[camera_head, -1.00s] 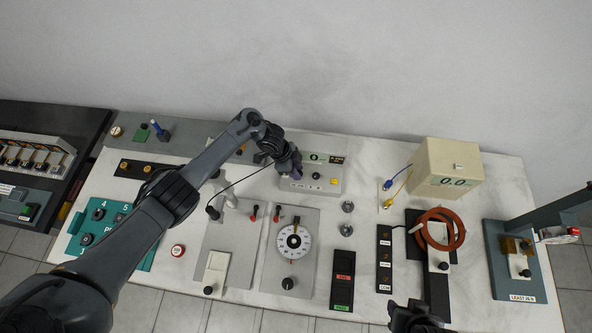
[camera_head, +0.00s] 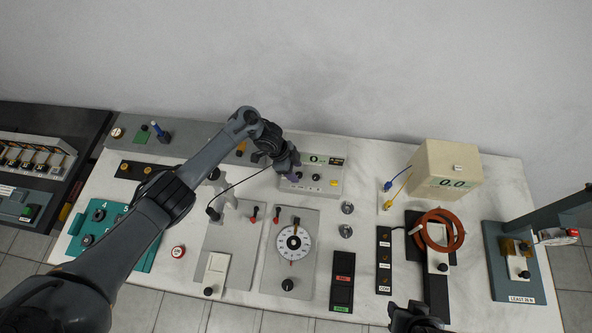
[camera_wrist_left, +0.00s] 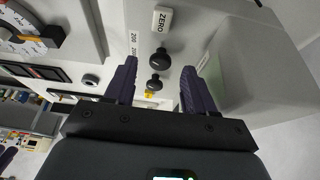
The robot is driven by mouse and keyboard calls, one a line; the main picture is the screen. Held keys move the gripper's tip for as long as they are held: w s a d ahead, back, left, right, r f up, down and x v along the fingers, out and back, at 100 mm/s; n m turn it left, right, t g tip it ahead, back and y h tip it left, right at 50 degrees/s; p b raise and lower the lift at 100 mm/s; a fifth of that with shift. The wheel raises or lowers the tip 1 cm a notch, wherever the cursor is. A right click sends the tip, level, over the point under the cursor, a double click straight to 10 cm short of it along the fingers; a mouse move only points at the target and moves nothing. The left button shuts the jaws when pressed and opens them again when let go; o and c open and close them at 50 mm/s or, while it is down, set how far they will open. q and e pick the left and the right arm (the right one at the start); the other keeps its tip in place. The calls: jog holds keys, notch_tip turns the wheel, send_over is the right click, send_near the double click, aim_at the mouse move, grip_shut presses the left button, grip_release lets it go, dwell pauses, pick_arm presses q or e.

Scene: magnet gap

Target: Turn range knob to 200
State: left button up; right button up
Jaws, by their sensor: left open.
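The grey meter box (camera_head: 325,187) stands at the back middle of the bench, with a small display reading 0 and a yellow button (camera_head: 333,183). My left gripper (camera_head: 292,170) is at the left part of its face and hides part of it. In the left wrist view my left gripper (camera_wrist_left: 160,70) is open, its purple fingers to either side of two black knobs, an upper one (camera_wrist_left: 159,58) and a lower one (camera_wrist_left: 154,82). A ZERO label (camera_wrist_left: 162,19) and a 200 label (camera_wrist_left: 133,38) show near them. Contact and the range knob's setting cannot be told.
My right gripper (camera_head: 415,315) is at the bottom edge, its jaws unclear. A round white dial (camera_head: 293,242) sits in front of the meter. A beige box (camera_head: 447,168) and an orange coil (camera_head: 460,232) stand to the right.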

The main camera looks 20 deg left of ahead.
pick_arm(q)
jog(key=p+v, duration=0.1)
jog(key=v, duration=0.8)
